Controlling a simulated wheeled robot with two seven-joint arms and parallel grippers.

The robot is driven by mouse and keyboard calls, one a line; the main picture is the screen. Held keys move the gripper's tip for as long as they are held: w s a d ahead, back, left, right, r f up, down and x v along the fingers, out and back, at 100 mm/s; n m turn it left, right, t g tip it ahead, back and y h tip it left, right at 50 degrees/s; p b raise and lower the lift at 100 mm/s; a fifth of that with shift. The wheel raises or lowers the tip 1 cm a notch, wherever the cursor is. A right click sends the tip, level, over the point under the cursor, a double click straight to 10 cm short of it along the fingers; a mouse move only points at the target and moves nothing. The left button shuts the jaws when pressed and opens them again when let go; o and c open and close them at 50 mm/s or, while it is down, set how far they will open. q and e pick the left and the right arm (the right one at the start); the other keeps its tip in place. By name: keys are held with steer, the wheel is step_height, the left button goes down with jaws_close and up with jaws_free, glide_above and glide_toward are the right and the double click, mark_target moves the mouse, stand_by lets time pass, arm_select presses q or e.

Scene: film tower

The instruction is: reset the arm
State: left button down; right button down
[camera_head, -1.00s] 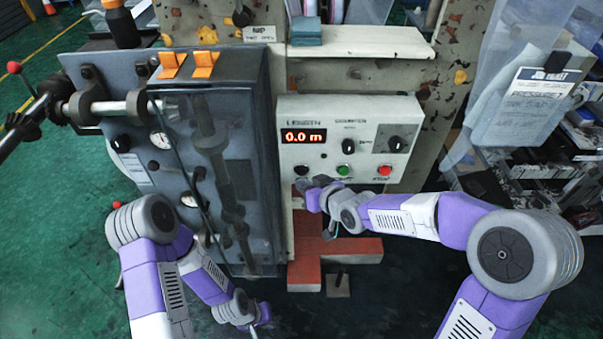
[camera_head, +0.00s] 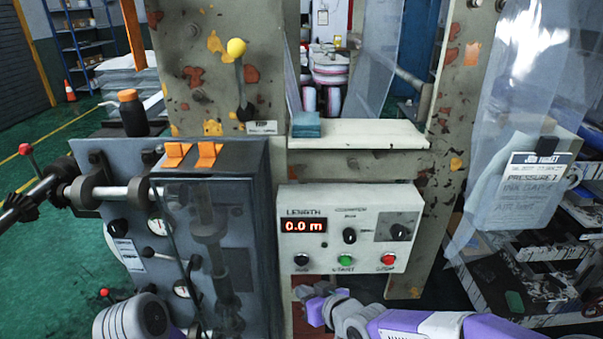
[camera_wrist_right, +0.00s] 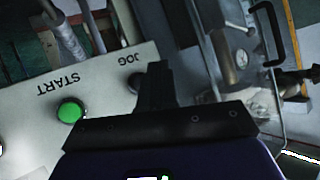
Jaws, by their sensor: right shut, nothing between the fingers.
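My right gripper (camera_head: 304,292) is just below the white control panel (camera_head: 330,205), under its black button (camera_head: 302,260). In the right wrist view its fingers (camera_wrist_right: 155,82) are shut and empty, beside the JOG button (camera_wrist_right: 136,80); I cannot tell whether they touch it. The green START button (camera_wrist_right: 70,110) is to their left, and it also shows in the head view (camera_head: 345,260). The red display (camera_head: 303,225) reads 0.0 m. A red button (camera_head: 388,260) is at the panel's right. My left gripper is out of view; only part of that arm shows at the bottom left.
A grey machine box (camera_head: 225,161) with a clear cover and orange switches stands left of the panel. A pale ledge (camera_head: 370,135) with a teal block (camera_head: 306,124) is above it. Clear plastic sheeting and a notice (camera_head: 530,180) hang at the right.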

steer(key=s+d+f+m+g+h+p, duration=0.1)
steer(key=d+f, duration=0.1)
steer(key=f, duration=0.3)
steer(key=s+d+f+m+g+h+p, duration=0.1)
steer(key=s+d+f+m+p, duration=0.1)
steer(key=f, duration=0.3)
steer(key=s+d+f+m+g+p, duration=0.2)
steer(key=s+f+g, duration=0.1)
steer(key=s+f, duration=0.5)
steer(key=s+d+f+m+g+h+p, duration=0.1)
steer(key=s+f+g, duration=0.3)
steer(key=s+f, duration=0.4)
steer(key=shift+s+d+f+m+p, duration=0.15)
steer(key=shift+s+d+m+p, duration=0.55)
steer(key=shift+s+d+p, duration=0.25)
